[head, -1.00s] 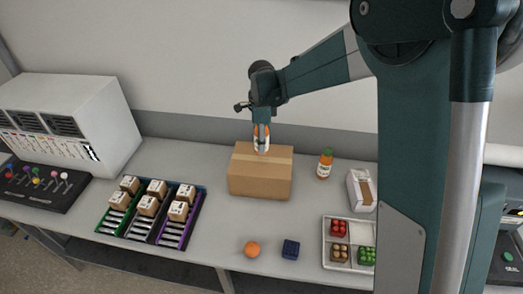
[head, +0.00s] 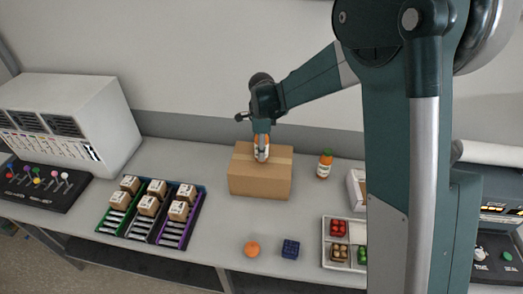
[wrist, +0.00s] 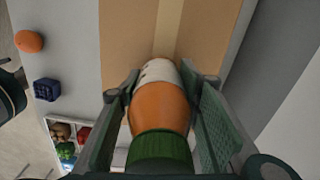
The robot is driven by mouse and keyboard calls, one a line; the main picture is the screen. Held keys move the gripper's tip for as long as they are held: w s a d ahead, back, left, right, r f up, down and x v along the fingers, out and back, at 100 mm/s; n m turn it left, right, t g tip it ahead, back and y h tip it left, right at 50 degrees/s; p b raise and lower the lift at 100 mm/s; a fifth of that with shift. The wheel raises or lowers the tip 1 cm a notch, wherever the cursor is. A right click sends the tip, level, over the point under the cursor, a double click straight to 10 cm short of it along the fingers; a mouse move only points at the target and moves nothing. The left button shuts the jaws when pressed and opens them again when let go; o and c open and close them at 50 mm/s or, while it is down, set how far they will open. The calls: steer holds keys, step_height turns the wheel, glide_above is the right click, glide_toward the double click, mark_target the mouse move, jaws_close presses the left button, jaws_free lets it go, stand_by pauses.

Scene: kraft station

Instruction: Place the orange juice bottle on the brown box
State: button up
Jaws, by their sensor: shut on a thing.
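The brown box (head: 258,180) stands at the middle back of the table. It fills the upper middle of the wrist view (wrist: 126,40), with a lighter tape strip. My gripper (head: 261,141) is above the box and shut on an orange juice bottle (head: 261,153). The wrist view shows this bottle (wrist: 158,108) between both fingers, with a green cap, orange body and white label. The bottle looks upright over the box top. I cannot tell whether its base touches the box. The fingers hide part of it in the head view.
A second orange bottle (head: 324,164) with a green cap stands right of the box. An orange (head: 252,249), a blue basket (head: 290,249) and a produce tray (head: 325,240) lie in front. Racks with small boxes (head: 148,205) stand left.

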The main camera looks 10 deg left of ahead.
steer(key=shift+f, duration=0.1)
steer(key=o, duration=1)
steer(key=shift+o, duration=0.2)
step_height(320, 180, up, 12)
steer(key=shift+r+b, duration=0.1)
steer(key=shift+b, duration=0.25)
stand_by(0.3)
